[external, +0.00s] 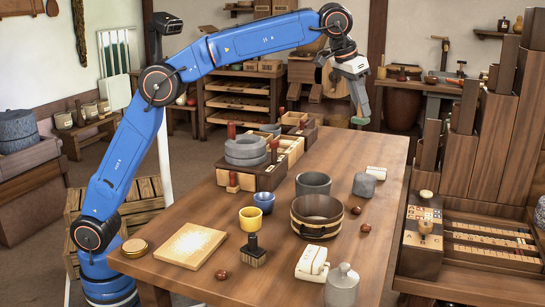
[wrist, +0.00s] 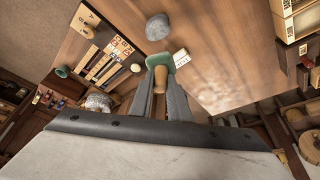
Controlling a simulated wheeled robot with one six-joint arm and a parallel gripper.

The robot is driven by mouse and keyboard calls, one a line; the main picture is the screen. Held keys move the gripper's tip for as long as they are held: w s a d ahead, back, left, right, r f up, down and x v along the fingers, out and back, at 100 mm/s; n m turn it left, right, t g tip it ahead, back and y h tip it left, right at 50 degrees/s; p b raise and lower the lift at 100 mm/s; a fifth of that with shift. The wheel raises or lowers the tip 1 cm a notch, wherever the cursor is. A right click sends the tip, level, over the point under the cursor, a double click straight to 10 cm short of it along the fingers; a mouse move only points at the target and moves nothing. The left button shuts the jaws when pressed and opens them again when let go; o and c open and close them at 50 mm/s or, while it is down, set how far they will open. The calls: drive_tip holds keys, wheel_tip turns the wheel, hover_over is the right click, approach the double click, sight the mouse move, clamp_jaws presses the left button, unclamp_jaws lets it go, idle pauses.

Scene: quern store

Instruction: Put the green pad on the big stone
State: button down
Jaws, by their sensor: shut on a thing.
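My gripper (external: 358,103) hangs in the air over the far right end of the wooden table, shut on the green pad (external: 360,120). In the wrist view, my gripper (wrist: 162,92) holds the pad (wrist: 160,61) by a wooden handle between its fingers. Thick grey round stones (external: 245,150), the biggest stone in sight on the table, are stacked on a dark wooden base at the far left, apart from the pad. A smaller grey stone (external: 364,185) stands at the right; a grey stone (wrist: 158,27) lies beyond the pad in the wrist view.
A white block (external: 376,172) lies near the smaller stone. A grey hollow cylinder (external: 313,183), a wooden tub (external: 317,228), a yellow cup (external: 250,218) and a brush (external: 253,250) crowd the table's middle. Open boxes (external: 292,147) stand behind the stack. The table's far right is clear.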

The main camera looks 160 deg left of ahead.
drive_tip(key=shift+r, duration=0.75)
drive_tip(key=shift+w+a+f+n+g, duration=0.35)
drive_tip(key=shift+f+n, duration=0.4)
drive_tip(key=shift+f, duration=2.1)
drive_tip(key=shift+w+a+f+n+g, duration=0.3)
drive_tip(key=shift+f+n, duration=0.4)
drive_tip(key=shift+f, duration=2.2)
drive_tip(key=shift+w+a+f+n+g, duration=0.35)
drive_tip(key=shift+f+n, duration=0.4)
drive_tip(key=shift+f, duration=2.1)
drive_tip(key=shift+f, duration=0.1)
drive_tip(key=c, duration=1.7)
unclamp_jaws()
drive_tip(key=shift+o, duration=0.2)
